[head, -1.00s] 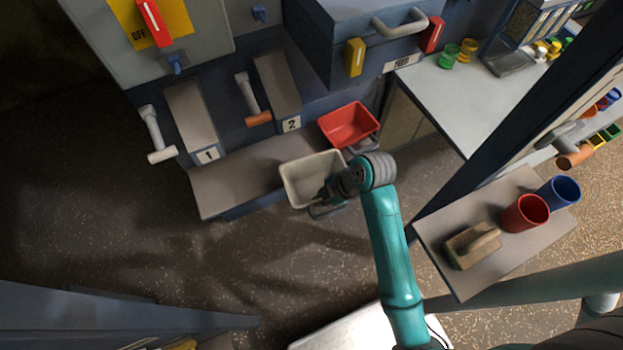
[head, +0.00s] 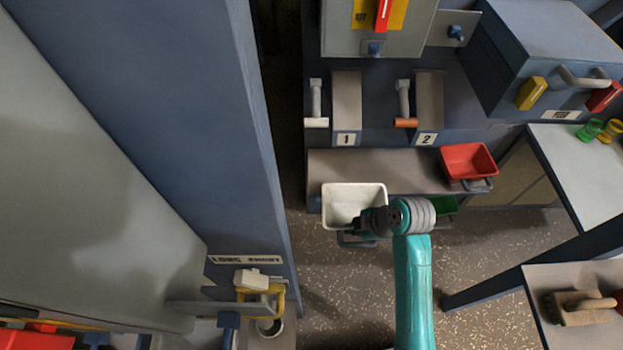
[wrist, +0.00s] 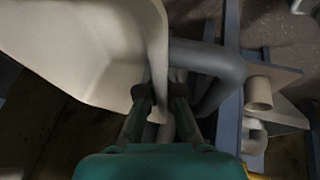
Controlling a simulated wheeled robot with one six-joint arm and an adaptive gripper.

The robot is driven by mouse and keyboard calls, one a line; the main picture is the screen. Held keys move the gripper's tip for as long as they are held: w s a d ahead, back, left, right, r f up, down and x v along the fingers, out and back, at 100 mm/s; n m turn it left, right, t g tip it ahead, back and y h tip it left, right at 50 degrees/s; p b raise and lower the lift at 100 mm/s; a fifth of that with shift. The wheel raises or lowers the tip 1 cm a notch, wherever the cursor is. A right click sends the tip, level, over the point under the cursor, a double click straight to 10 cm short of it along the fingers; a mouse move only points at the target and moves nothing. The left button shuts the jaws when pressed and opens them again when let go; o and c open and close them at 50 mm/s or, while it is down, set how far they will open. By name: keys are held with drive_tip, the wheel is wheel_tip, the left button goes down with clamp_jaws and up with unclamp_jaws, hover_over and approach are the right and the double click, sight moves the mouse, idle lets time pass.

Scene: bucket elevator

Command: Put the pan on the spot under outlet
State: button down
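The white pan (head: 352,198) is held in front of the grey shelf, tilted in the wrist view. My gripper (head: 374,220) is at the pan's lower right side. In the wrist view the pan (wrist: 85,50) fills the upper left, and my gripper's fingers (wrist: 160,92) close around its rim and handle area. The grey handle loop (wrist: 222,70) curves to the right of the fingers. Chute 1 (head: 346,95) and chute 2 (head: 429,95) stand above the shelf (head: 385,170). Which outlet spot is meant cannot be told from the frames.
A red pan (head: 466,160) sits at the shelf's right end, and a green pan (head: 445,206) shows partly behind my arm. A large blue-grey column (head: 170,110) and a yellow bracket (head: 288,298) stand at left. Speckled floor (head: 340,290) is open between.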

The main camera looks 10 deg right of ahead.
drive_tip(key=shift+w+a+r, duration=0.1)
drive_tip(key=shift+w+a, duration=0.25)
drive_tip(key=shift+w, duration=0.3)
drive_tip(key=shift+w+a, duration=0.35)
drive_tip(key=shift+w, duration=0.25)
drive_tip(key=w+d, duration=0.3)
drive_tip(key=w, duration=1.4)
drive_tip(key=shift+w+d+f, duration=0.1)
drive_tip(key=shift+w+f, duration=0.05)
drive_tip(key=shift+f, duration=1.65)
drive_tip(key=shift+w+f, duration=0.1)
drive_tip(key=shift+f, duration=1.65)
drive_tip(key=shift+f, duration=0.1)
drive_tip(key=c, duration=1.3)
unclamp_jaws()
drive_tip(key=v, duration=1.2)
drive_tip(key=shift+s, duration=0.1)
